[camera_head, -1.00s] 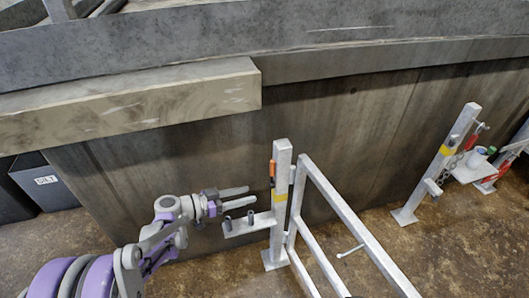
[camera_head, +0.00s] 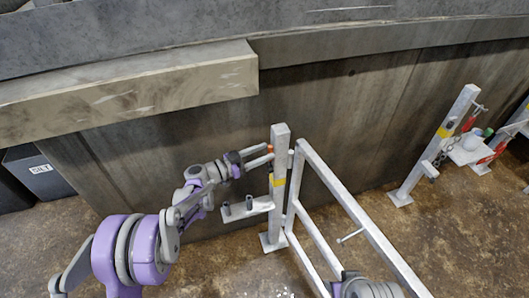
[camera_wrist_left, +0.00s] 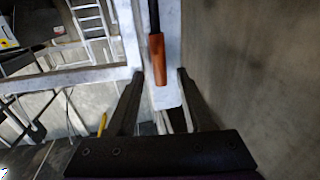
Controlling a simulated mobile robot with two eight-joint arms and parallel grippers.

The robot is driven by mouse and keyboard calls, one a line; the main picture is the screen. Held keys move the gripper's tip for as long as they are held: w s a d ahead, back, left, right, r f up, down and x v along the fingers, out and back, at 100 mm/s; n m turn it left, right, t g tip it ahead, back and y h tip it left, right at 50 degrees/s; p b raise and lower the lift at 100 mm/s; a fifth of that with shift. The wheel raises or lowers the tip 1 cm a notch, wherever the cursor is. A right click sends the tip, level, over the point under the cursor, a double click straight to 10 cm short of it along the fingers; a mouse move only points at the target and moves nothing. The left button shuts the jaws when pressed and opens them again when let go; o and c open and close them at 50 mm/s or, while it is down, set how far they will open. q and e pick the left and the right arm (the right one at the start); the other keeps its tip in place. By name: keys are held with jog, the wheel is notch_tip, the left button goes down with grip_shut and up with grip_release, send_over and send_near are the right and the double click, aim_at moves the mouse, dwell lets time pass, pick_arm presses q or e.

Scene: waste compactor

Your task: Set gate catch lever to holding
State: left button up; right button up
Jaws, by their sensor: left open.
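The gate catch lever has an orange grip (camera_wrist_left: 159,66) on a dark rod, and in the left wrist view it lies between my open fingers. In the head view the orange tip of the lever (camera_head: 270,148) shows at the upper left side of the grey gate post (camera_head: 279,200). My left gripper (camera_head: 258,156) is at that tip, with its fingers pointing right toward the post. In the left wrist view my left gripper (camera_wrist_left: 156,90) has one finger on each side of the grip, apart from it. I cannot tell how the lever is latched. My right gripper is not seen.
A grey bracket with short tubes (camera_head: 240,208) sticks out left of the post below my gripper. The railed gate (camera_head: 345,205) stands right of the post. A second post (camera_head: 436,145) with chain stands farther right. The concrete wall (camera_head: 200,135) is close behind.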

pick_arm(q)
jog(key=shift+w+d, duration=0.2)
jog(key=shift+d, duration=0.15)
grip_shut()
dwell(1.2)
